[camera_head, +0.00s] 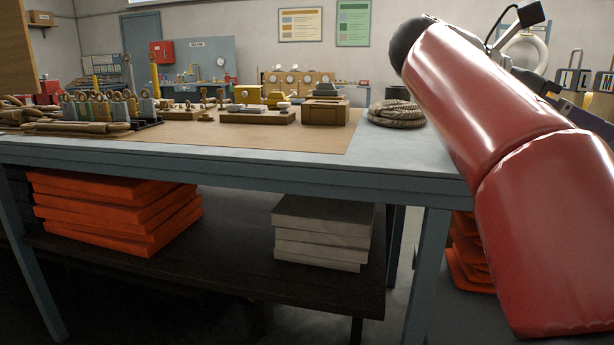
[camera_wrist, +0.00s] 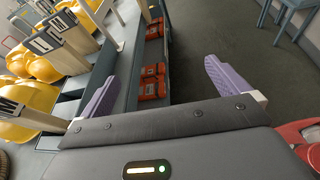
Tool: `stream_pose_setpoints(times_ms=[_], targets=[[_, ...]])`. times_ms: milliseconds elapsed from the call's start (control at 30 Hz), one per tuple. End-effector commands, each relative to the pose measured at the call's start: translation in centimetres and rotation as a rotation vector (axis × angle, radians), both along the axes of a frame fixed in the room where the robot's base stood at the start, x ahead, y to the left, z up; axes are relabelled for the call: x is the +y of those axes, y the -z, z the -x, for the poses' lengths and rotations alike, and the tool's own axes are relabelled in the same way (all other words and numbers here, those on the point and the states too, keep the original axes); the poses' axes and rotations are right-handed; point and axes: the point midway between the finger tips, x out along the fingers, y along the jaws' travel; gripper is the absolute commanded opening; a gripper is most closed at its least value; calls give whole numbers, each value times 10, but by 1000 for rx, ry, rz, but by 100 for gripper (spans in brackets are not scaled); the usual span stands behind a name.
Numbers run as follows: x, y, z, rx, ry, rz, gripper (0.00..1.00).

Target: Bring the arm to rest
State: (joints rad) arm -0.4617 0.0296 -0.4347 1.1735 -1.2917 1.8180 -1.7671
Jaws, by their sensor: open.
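My red arm reaches up across the right side of the head view. My gripper (camera_wrist: 160,72) shows in the wrist view with its two purple fingers spread wide apart and nothing between them. In the head view, a small purple part of the gripper (camera_head: 567,107) shows at the right edge, behind my arm; most of it is hidden or out of frame. The gripper is off to the right of the workbench (camera_head: 425,155), apart from the things on it.
The bench carries a rack of upright tools (camera_head: 110,105), a wooden box (camera_head: 325,112) and a coiled rope (camera_head: 396,114). Orange slabs (camera_head: 115,212) and grey slabs (camera_head: 322,232) lie on its lower shelf.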

Motion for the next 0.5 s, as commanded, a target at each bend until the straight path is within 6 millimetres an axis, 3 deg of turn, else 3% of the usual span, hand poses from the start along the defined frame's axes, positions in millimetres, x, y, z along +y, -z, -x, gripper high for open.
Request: stream_pose_setpoints(times_ms=[167, 300, 367, 500], targets=[[-11, 40, -1, -126, -54, -115, 100], [-9, 85, 1, -275, -81, -256, 100], [-4, 109, 4, -358, -81, -337, 100], [28, 181, 24, -621, -7, -606, 100]])
